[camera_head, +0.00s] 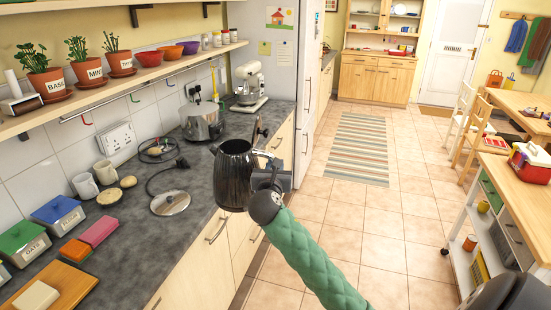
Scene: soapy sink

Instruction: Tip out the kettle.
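The dark, shiny kettle (234,180) is upright near the front edge of the counter, in the middle of the head view. Its spout points left and its handle is on the right. My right gripper (270,168), on the arm with the green quilted sleeve, is at the handle side and appears shut on the handle. The fingertips are small and partly hidden. The kettle's bottom overlaps the counter edge and drawer fronts in view and looks lifted. What is inside the kettle cannot be seen. My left gripper is not in view.
A stand mixer (249,85) stands farther back. The tiled floor to the right is open.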

